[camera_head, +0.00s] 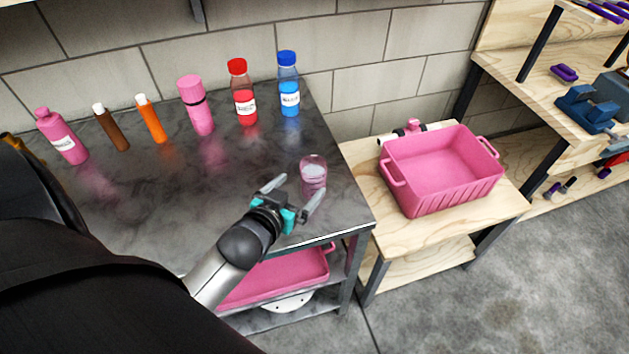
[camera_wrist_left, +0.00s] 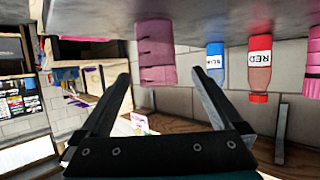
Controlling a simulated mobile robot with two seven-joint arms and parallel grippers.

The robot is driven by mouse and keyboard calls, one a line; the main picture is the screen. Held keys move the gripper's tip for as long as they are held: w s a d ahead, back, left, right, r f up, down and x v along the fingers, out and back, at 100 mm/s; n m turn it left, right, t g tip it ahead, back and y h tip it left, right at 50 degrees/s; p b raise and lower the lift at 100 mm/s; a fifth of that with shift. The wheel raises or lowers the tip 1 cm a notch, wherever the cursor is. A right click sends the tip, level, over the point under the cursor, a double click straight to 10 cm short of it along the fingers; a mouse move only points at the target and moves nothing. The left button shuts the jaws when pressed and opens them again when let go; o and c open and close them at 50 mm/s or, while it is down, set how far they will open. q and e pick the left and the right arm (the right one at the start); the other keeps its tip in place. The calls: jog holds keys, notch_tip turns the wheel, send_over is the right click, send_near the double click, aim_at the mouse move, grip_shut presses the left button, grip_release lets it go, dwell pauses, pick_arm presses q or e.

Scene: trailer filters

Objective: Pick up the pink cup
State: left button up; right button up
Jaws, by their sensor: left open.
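The pink cup (camera_head: 313,173), pale and see-through in the head view, stands upright on the dark table (camera_head: 235,190) near its right edge. My left gripper (camera_head: 293,194) is open and empty, just in front of the cup, with its fingers pointing toward it. In the left wrist view, which is upside down, the cup (camera_wrist_left: 156,50) shows ahead, between the lines of the two open fingers (camera_wrist_left: 162,85). The fingertips look short of the cup; the exact gap is hard to tell. My right gripper is not in view.
Behind the cup stand a blue bottle (camera_head: 288,85), a red bottle (camera_head: 243,92) and a pink flask (camera_head: 195,105). Several smaller bottles are further left. A pink crate (camera_head: 440,185) sits on a lower wooden table to the right. The tabletop left of my gripper is clear.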

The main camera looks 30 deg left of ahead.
aim_at(318, 171)
pick_arm(q)
jog(key=b+x, duration=0.1)
jog(key=x, duration=0.4)
jog(key=shift+w, duration=0.25)
jog(key=shift+d+b+x, duration=0.15)
jog(key=shift+b+x, duration=0.3)
jog(key=shift+x, duration=0.8)
jog(key=shift+d+b+x, duration=0.15)
jog(key=shift+b+x, duration=0.3)
jog(key=shift+x, duration=0.75)
jog(key=shift+f, duration=0.15)
jog(key=c, duration=1.5)
